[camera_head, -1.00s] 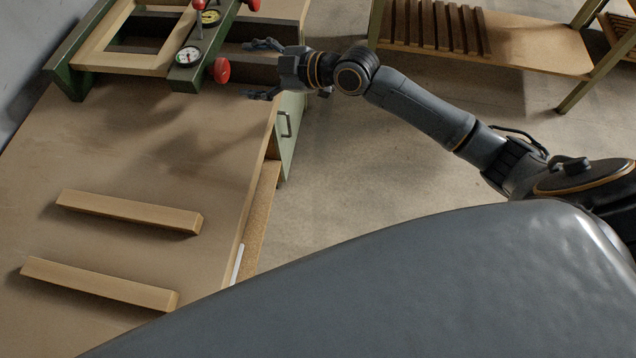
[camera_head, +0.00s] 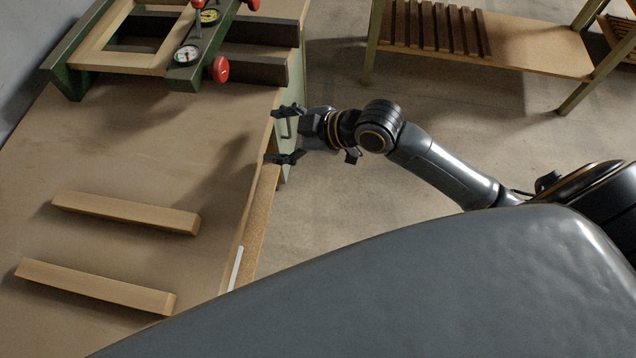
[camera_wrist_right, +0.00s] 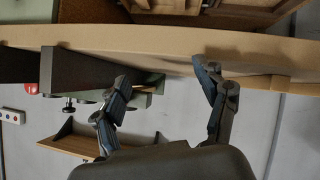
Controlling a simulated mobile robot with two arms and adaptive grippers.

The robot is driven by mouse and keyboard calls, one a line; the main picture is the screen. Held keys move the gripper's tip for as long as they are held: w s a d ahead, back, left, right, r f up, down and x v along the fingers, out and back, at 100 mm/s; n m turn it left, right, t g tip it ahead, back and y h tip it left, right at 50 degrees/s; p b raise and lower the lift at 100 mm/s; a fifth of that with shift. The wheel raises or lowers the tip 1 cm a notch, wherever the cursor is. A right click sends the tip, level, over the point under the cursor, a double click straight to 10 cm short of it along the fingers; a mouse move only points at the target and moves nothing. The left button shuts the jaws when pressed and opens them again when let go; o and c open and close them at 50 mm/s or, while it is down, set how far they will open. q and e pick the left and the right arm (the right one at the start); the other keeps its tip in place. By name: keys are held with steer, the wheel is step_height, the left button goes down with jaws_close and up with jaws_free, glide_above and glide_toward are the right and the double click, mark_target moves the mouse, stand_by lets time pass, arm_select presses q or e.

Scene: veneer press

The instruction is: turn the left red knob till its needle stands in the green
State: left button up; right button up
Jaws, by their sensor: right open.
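A red knob (camera_head: 220,69) sits on the near end of the green press beam, beside a white dial gauge (camera_head: 186,54). The needle is too small to read against the green. A second red knob (camera_head: 253,4) is at the top edge, near a yellow-faced gauge (camera_head: 209,16). My right gripper (camera_head: 276,134) is open and empty at the table's right edge, apart from the near knob and nearer to me than it. In the right wrist view its spread fingers (camera_wrist_right: 163,76) have nothing between them; a red part (camera_wrist_right: 31,88) shows at the left. My left gripper is out of view.
Two wooden strips (camera_head: 128,212) (camera_head: 98,286) lie on the table (camera_head: 120,150). A light wooden frame (camera_head: 85,55) lies in the green press. A shelf with dark slats (camera_head: 540,50) stands at the back right. The floor between is clear.

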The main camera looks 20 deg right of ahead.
steer(key=s+d+f+m+g+h, duration=0.2)
steer(key=s+d+f+m+h, duration=0.2)
steer(key=s+f+m, duration=0.2)
steer(key=shift+s+f+h, duration=0.3)
steer(key=shift+s+f, duration=0.9)
steer(key=shift+s, duration=0.6)
